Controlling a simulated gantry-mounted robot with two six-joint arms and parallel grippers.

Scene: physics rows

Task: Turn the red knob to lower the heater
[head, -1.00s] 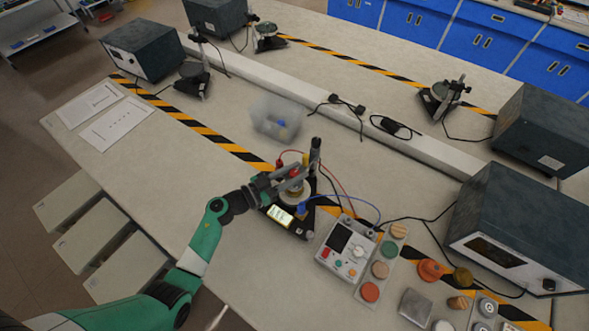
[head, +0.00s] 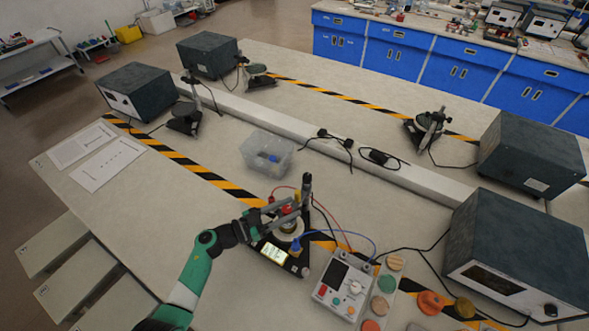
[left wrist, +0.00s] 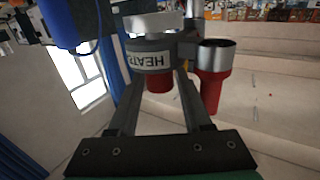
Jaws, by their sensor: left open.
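The heater (left wrist: 152,62), a dark block lettered "HEAT" with the rest cut off by a finger, is in the left wrist view. The red knob (left wrist: 159,84) juts from its underside as seen there. My left gripper (left wrist: 160,95) is open, with one finger on each side of the knob; I cannot tell if they touch it. In the head view my left gripper (head: 293,213) reaches in from the left to the apparatus with a post (head: 306,188) and a lit display (head: 275,253). The fingers hide much of the heater there. My right gripper is not in view.
A red piece with a metal top (left wrist: 214,78) stands close to the right finger in the wrist view. A control box (head: 342,285) with red and blue wires is right of the apparatus. A clear bin (head: 267,153) is behind it.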

